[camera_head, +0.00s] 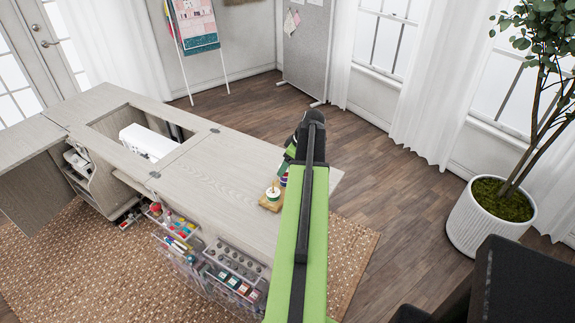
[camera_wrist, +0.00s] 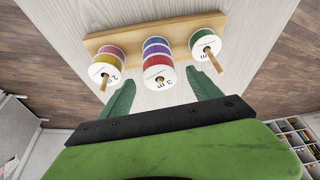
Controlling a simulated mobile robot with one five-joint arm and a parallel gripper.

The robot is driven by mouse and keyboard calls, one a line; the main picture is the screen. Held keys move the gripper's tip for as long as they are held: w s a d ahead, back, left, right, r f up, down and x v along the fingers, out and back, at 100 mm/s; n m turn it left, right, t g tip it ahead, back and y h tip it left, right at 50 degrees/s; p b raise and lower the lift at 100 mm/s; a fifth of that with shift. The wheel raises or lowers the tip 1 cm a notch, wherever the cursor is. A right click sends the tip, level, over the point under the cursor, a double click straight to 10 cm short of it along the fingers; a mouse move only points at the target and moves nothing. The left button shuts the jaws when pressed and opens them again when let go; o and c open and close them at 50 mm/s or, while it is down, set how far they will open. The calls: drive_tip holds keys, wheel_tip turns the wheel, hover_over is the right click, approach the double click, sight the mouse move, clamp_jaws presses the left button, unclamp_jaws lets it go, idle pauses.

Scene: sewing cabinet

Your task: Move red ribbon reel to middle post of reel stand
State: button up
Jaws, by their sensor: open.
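The wooden reel stand (camera_wrist: 125,36) holds reels on three posts in the wrist view. The red ribbon reel (camera_wrist: 157,61) is the nearest of the stacked reels on the middle post, its white face towards me. My gripper (camera_wrist: 160,78) is open, its two green fingers on either side of this reel's face and seemingly apart from it. A green reel (camera_wrist: 206,40) is on the right post. In the head view, my arm hides part of the stand (camera_head: 269,205).
The stand is on the pale cabinet top (camera_head: 215,175), mostly clear to its left. A white sewing machine (camera_head: 148,142) sits in the cabinet opening. Clear bins (camera_head: 205,265) with supplies hang on the front. A potted plant (camera_head: 490,225) stands at right.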

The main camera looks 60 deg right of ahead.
drive_tip(key=shift+r, duration=0.15)
drive_tip(key=p+v, duration=1.6)
drive_tip(key=v, duration=0.1)
drive_tip(key=shift+r, duration=0.1)
